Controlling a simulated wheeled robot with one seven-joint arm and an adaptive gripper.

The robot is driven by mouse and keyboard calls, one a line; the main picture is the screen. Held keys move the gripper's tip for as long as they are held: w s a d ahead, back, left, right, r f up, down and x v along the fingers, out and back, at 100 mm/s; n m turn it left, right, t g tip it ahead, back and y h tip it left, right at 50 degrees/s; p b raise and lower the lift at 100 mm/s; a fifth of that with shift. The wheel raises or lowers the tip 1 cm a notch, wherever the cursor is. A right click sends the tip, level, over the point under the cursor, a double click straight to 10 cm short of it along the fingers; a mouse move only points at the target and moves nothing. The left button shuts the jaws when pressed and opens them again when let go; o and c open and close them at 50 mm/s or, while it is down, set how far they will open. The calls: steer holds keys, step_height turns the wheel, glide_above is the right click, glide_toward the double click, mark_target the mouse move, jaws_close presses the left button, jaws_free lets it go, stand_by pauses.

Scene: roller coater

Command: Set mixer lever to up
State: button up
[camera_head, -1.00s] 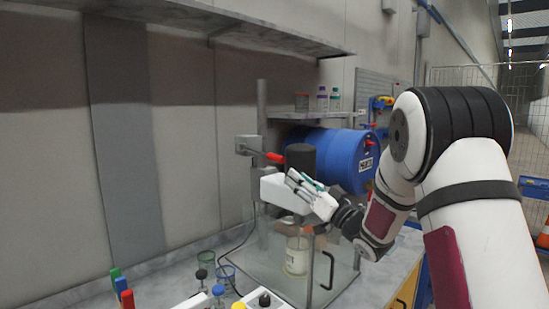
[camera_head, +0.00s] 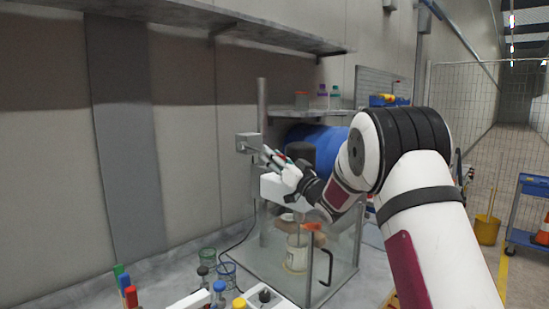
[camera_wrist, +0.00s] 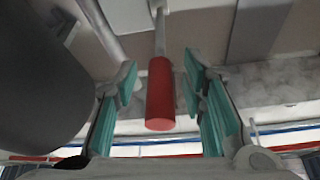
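The mixer stand has a grey clamp block (camera_head: 247,143) on a vertical post, a white housing (camera_head: 279,190) and a dark motor cylinder (camera_head: 300,151). The lever's red handle (camera_wrist: 160,95) shows in the wrist view on a thin grey rod. My gripper (camera_head: 268,158) is beside the clamp block, above the white housing. In the wrist view my gripper (camera_wrist: 166,98) is open, with the red handle between its teal finger pads and gaps on both sides. In the head view my gripper hides most of the lever.
A clear enclosure (camera_head: 258,272) with a beaker (camera_head: 297,256) stands below the mixer. A blue drum (camera_head: 325,147) is behind. Bottles (camera_head: 218,292) and glass beakers (camera_head: 226,272) stand at the front left. A shelf (camera_head: 150,22) runs overhead.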

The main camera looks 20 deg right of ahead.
steer(key=shift+c, duration=0.6)
jaws_close()
